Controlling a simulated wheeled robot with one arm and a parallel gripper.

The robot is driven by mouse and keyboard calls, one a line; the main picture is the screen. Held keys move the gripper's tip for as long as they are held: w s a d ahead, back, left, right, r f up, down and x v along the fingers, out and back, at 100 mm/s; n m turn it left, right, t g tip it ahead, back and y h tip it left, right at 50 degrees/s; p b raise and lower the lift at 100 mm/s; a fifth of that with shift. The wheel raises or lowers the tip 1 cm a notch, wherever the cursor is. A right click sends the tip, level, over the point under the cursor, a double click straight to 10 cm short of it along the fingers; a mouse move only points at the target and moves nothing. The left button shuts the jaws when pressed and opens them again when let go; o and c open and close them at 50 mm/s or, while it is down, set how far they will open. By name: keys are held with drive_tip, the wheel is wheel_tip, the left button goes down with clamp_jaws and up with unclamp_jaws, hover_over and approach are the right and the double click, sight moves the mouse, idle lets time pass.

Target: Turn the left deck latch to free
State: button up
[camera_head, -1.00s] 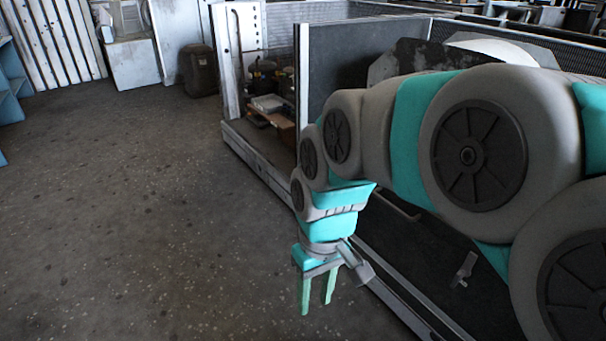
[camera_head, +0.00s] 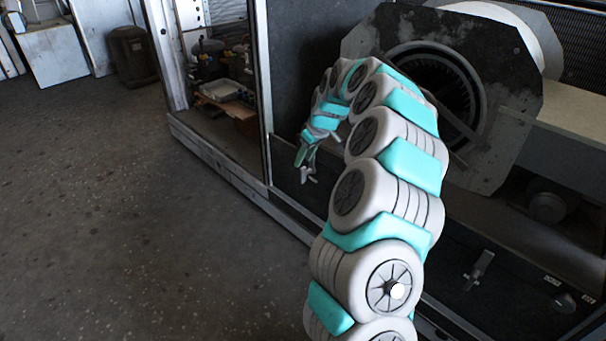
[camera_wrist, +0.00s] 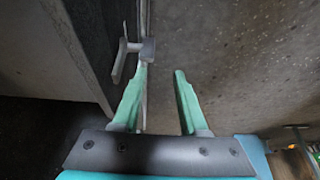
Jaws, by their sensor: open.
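The left deck latch (camera_head: 308,174) is a small grey lever at the front edge of the dark deck, just beyond my gripper in the head view. It also shows in the wrist view (camera_wrist: 127,48) as a grey bar with a crosspiece and a block-like end. My gripper (camera_head: 302,154) is open and empty, with pale green fingers. In the wrist view (camera_wrist: 160,70), the left fingertip is close to the latch's block end, and the right fingertip is over the floor side. I cannot tell whether the left finger touches the latch. The latch is not between the fingers.
A second grey latch (camera_head: 478,270) is on the deck farther right. The blower housing (camera_head: 515,110), with a round dark opening, stands behind my arm. A metal frame post (camera_head: 264,90) rises left of the gripper. Open floor (camera_head: 120,230) lies to the left.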

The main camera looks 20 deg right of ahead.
sight(304, 168)
drive_tip(key=w+f, duration=0.1)
drive_tip(key=f, duration=0.1)
drive_tip(key=w+f, duration=0.1)
drive_tip(key=f, duration=0.2)
drive_tip(key=w+d+f, duration=0.1)
drive_tip(key=f, duration=0.2)
drive_tip(key=shift+w+f, duration=0.2)
clamp_jaws()
idle(1.4)
